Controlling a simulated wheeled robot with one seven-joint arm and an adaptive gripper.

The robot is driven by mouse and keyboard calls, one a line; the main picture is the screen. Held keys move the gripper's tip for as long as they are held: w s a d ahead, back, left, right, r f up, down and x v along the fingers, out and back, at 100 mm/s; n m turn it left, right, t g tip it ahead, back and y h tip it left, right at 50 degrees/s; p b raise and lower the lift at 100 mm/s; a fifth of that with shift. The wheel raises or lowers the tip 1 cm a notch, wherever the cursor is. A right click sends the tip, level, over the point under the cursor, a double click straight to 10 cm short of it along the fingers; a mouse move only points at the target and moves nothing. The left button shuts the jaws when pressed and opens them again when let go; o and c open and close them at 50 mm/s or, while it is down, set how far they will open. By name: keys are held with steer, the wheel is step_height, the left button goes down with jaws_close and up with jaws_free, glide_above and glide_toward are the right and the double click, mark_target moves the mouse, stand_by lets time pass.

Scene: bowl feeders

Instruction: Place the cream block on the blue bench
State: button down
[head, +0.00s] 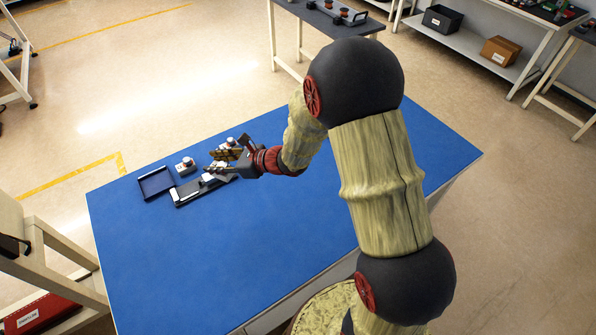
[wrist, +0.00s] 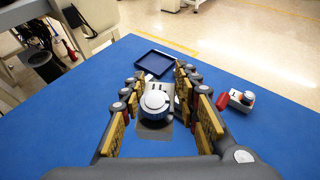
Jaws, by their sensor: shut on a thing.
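My gripper (wrist: 157,80) is over the blue bench (head: 270,225), its fingers pointing toward the bench's left part. In the wrist view a pale grey-white piece with a round, blue-ringed knob (wrist: 155,102) sits between the fingers, and they are shut on it. Its lower part is hard to make out, so I cannot tell for sure that it is the cream block. In the head view my gripper (head: 222,168) is low over a dark plate (head: 208,192) bearing pale parts, and the fingers hide much of what is held.
A dark-blue open tray (head: 155,182) lies at the left; it also shows in the wrist view (wrist: 154,62). A small white unit with a knob (head: 185,166) stands beside the plate. The bench's front and right are clear.

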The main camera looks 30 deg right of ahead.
steer(key=s+a+f+n+g+y, duration=0.2)
steer(key=s+a+n+g, duration=0.2)
steer(key=a, duration=0.3)
steer(key=s+a+f+n+g+y, duration=0.2)
steer(key=s+a+n+g, duration=0.3)
steer(key=a+n+g, duration=0.1)
steer(key=shift+a+f+n+g, duration=0.4)
steer(key=shift+a+g, duration=0.2)
steer(key=shift+g, duration=0.1)
steer(key=s+a+f+b, duration=0.1)
steer(key=s+a+f, duration=0.2)
steer(key=s+a+f+b, duration=0.2)
steer(key=a+f, duration=0.1)
steer(key=s+a+f+b, duration=0.1)
steer(key=s+a+f, duration=0.2)
steer(key=a, duration=0.1)
steer(key=shift+s, duration=0.3)
steer(key=shift+s+a+f+b, duration=0.15)
steer(key=shift+f+b, duration=0.4)
steer(key=shift+f, duration=0.4)
steer(key=shift+s+a+f+b, duration=0.15)
steer(key=shift+f+b, duration=0.35)
steer(key=shift+f, duration=0.45)
steer(key=shift+f, duration=0.15)
steer(key=c, duration=1.3)
jaws_free()
steer(key=shift+c, duration=0.2)
